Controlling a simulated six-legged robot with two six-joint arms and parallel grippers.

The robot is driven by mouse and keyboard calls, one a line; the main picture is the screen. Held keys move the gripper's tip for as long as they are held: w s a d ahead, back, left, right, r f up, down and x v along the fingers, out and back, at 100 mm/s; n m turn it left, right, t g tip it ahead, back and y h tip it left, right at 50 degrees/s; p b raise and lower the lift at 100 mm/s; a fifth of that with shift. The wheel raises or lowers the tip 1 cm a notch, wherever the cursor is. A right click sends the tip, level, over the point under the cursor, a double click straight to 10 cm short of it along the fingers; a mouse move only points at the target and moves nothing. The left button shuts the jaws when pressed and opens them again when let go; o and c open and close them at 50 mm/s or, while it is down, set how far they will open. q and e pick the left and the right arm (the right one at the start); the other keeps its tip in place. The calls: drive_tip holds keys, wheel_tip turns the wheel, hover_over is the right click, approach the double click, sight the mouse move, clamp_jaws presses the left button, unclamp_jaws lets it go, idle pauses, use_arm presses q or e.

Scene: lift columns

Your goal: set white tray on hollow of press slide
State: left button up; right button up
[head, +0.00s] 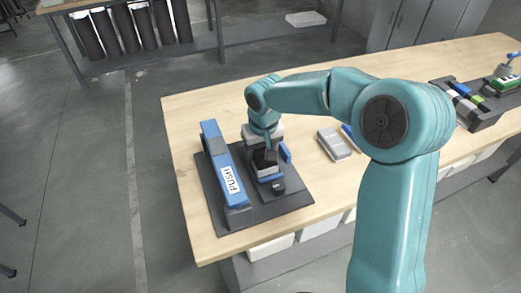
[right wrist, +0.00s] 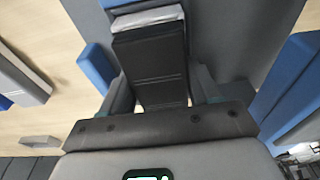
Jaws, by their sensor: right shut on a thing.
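My right gripper (head: 266,152) points down over the press (head: 297,196), at the near left of the wooden table. It is shut on the white tray, which is mostly hidden. My left gripper is not in view.
A blue and grey bar labelled PUSH (head: 230,180) stands along the left of the press plate. A light grey box (head: 334,144) lies to the right on the table. A dark rack with coloured pieces (head: 468,105) stands farther right. The table (head: 215,110) behind the press is clear.

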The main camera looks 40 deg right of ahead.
drive_tip(key=shift+f, duration=0.1)
drive_tip(key=o, duration=1.6)
drive_tip(key=shift+r+p, duration=2.55)
drive_tip(key=shift+r, duration=1)
